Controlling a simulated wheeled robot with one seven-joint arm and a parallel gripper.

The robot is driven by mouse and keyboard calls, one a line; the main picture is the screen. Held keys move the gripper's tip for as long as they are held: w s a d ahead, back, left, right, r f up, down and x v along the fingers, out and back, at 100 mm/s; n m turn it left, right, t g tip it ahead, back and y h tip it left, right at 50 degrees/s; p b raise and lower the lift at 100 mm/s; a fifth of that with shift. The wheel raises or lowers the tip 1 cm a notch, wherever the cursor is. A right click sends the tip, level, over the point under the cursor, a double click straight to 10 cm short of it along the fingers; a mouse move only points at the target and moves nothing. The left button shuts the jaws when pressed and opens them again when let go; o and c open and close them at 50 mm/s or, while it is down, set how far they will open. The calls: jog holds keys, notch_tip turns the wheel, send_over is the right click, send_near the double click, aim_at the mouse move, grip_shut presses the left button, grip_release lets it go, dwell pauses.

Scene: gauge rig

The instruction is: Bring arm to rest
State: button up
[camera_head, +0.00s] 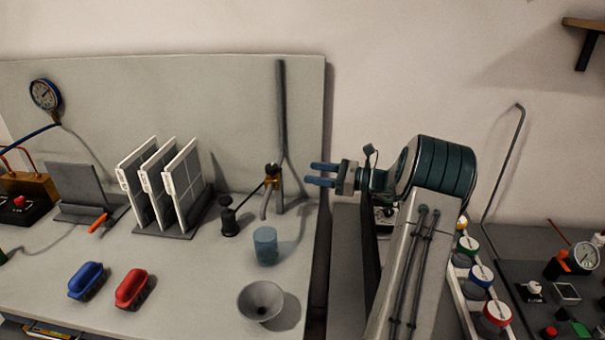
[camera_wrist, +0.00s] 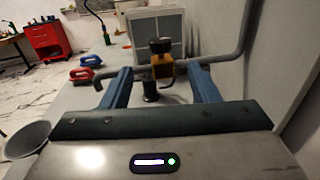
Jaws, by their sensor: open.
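My gripper (camera_head: 322,174) is raised over the right edge of the left bench, its two blue fingers pointing left. The fingers are apart with nothing between them. In the wrist view my gripper (camera_wrist: 160,88) shows both fingers, with a bent grey rod (camera_wrist: 190,68) and an orange-and-black clamp (camera_wrist: 161,62) in view beyond and between them. My arm comes up from the lower right and bends at a dark teal joint.
The left bench (camera_head: 200,300) holds a grey funnel (camera_head: 261,301), a blue cup (camera_head: 265,246), a clamp stand (camera_head: 281,140), white panels in a rack (camera_head: 160,185), and blue and red brushes (camera_head: 131,289). Right of my arm stand colour-capped jars (camera_head: 480,280) and a gauge (camera_head: 585,257).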

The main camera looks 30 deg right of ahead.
jog(key=shift+s+d, duration=0.2)
dwell(0.5)
jog(key=s+a+n+g+h, duration=0.2)
jog(key=s+a+n+g, duration=0.35)
jog(key=a, duration=0.55)
jog(key=s+a+n+g+h, duration=0.2)
jog(key=s+a+n+g, duration=0.3)
jog(key=a, duration=0.5)
jog(key=s+a+f+n+h, duration=0.1)
jog(key=s+n+h, duration=0.3)
jog(key=s+n, duration=0.4)
jog(key=s+a+n+t+h, duration=0.1)
jog(key=s+a+n+h, duration=0.1)
jog(key=s+n+h, duration=0.3)
jog(key=s+n, duration=0.3)
jog(key=s, duration=0.3)
jog(key=shift+a+f, duration=0.25)
jog(key=shift+f, duration=0.15)
